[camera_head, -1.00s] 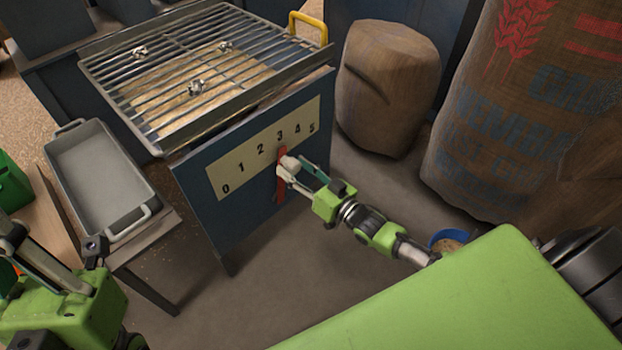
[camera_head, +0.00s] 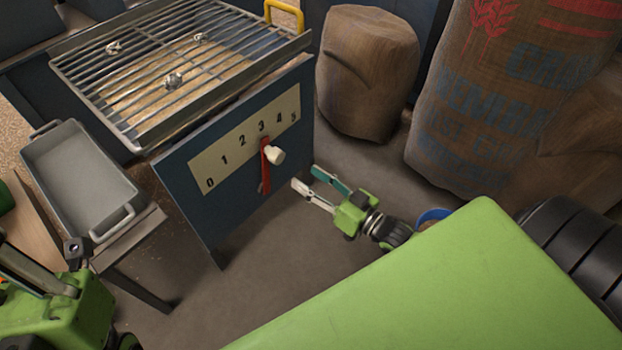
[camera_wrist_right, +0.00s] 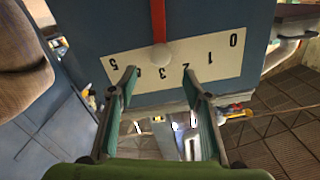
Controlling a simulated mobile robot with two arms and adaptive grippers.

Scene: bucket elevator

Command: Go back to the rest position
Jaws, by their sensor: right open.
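My right gripper (camera_head: 318,190) is open and empty, apart from the red lever (camera_head: 266,168) and to the right of its white knob (camera_head: 275,155). The lever sits in front of a number scale (camera_head: 245,140) on the dark blue panel, its upper end near the 3. In the right wrist view the two fingers (camera_wrist_right: 160,85) stand apart, with the scale, red lever (camera_wrist_right: 158,20) and knob (camera_wrist_right: 161,57) beyond them. My left arm shows at the lower left edge of the head view; its fingertips are not clear.
A metal grate (camera_head: 180,70) with several small silvery pieces tops the blue box. A grey tray (camera_head: 80,175) sits on a stand at left. A brown sack (camera_head: 367,70) and a large printed sack (camera_head: 500,90) stand at right. A blue bucket (camera_head: 433,215) is partly hidden behind my body.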

